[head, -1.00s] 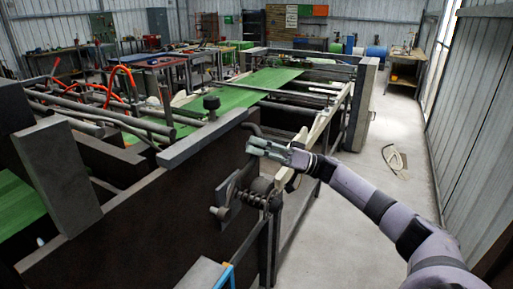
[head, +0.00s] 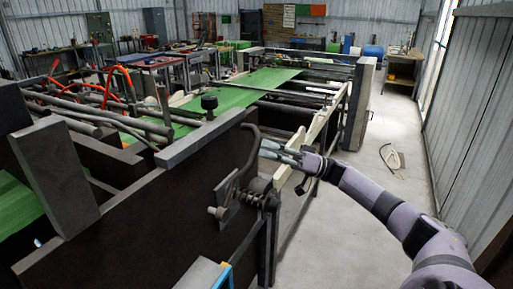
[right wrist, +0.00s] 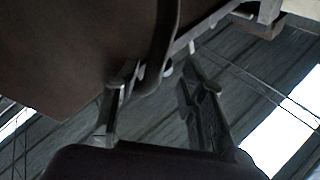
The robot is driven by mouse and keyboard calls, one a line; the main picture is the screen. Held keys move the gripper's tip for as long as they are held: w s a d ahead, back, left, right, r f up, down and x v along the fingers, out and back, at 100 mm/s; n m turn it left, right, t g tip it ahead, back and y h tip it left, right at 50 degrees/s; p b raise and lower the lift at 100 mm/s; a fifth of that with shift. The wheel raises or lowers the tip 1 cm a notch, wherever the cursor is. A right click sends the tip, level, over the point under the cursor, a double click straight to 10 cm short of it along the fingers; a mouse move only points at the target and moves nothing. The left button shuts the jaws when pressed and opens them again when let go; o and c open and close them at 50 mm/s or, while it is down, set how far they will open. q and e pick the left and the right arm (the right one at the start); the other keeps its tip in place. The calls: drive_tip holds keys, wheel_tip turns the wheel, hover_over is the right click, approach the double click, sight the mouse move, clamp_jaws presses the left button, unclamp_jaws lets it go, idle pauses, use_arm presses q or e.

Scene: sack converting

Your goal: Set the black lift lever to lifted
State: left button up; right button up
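The black lift lever (head: 252,150) is a dark curved bar on the side of the machine. It rises from a bracket with a coil spring and ends in a bent top. My right gripper (head: 266,149) is just right of the lever in the head view. In the right wrist view the gripper (right wrist: 163,78) is open, its two fingers apart. The lever (right wrist: 166,40) reaches down between them there, nearer the left finger. I cannot tell whether it touches that finger. My left gripper is not in view.
The machine's dark side panel (head: 150,215) fills the lower left. A pale rail (head: 322,122) runs along the machine behind my right gripper. Green sheet (head: 262,80) lies on the machine bed.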

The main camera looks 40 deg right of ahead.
drive_tip(key=v, duration=0.8)
drive_tip(key=shift+d, duration=0.1)
wheel_tip(320, 180, down, 26)
drive_tip(key=w+m+t+h+b, duration=0.2)
drive_tip(key=w+m+t+h, duration=0.3)
drive_tip(key=h, duration=0.6)
drive_tip(key=s+a+f+m+g+h, duration=0.15)
drive_tip(key=s+f, duration=0.25)
drive_tip(key=f, duration=0.4)
drive_tip(key=s+a+f+g+h, duration=0.1)
drive_tip(key=s+f+g+h, duration=0.15)
drive_tip(key=f, duration=0.55)
drive_tip(key=s+a+f+g+h, duration=0.15)
drive_tip(key=s+f, duration=0.25)
drive_tip(key=f, duration=0.4)
drive_tip(key=s+a+f+n+g+h+b, duration=0.1)
drive_tip(key=s+a+f+g, duration=0.3)
drive_tip(key=s+f, duration=0.45)
drive_tip(key=s+a+f+n+g+b, duration=0.1)
drive_tip(key=s+a+f+g, duration=0.1)
drive_tip(key=s+a+f, duration=0.55)
drive_tip(key=s+a+f+n+g, duration=0.2)
drive_tip(key=s+a, duration=0.4)
drive_tip(key=s, duration=0.4)
drive_tip(key=s+a+f+n+g, duration=0.1)
drive_tip(key=s+a+f+g, duration=0.3)
drive_tip(key=s+a+f, duration=0.3)
drive_tip(key=s, duration=0.3)
drive_tip(key=shift+s+a+f+n+g+y+b, duration=0.2)
drive_tip(key=shift+f+n+g+y+b, duration=0.15)
